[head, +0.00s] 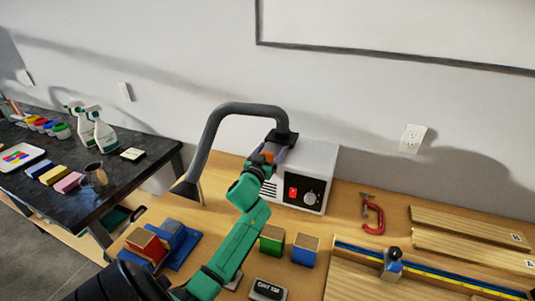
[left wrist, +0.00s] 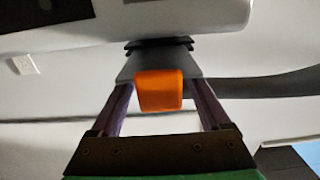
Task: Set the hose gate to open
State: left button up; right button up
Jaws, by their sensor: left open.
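The hose gate's orange tab (left wrist: 159,92) sits in the middle of the left wrist view, in front of a grey fitting (left wrist: 160,62). In the head view the dark hose (head: 208,135) arches from the top of the light grey extractor box (head: 312,160). My left gripper (head: 275,152) is at the hose's end by the box top, partly hiding the gate. In the left wrist view its purple fingers (left wrist: 160,84) are apart, one on each side of the orange tab. Contact cannot be told. My right gripper is not in view.
The box front has a red switch (head: 292,192) and a round knob (head: 311,198). The wall is close behind.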

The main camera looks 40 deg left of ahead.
pick_arm(q)
jog(key=b+v, duration=0.2)
jog(key=v, duration=1.2)
jog(key=shift+s, duration=0.25)
jog(key=shift+d, duration=0.1)
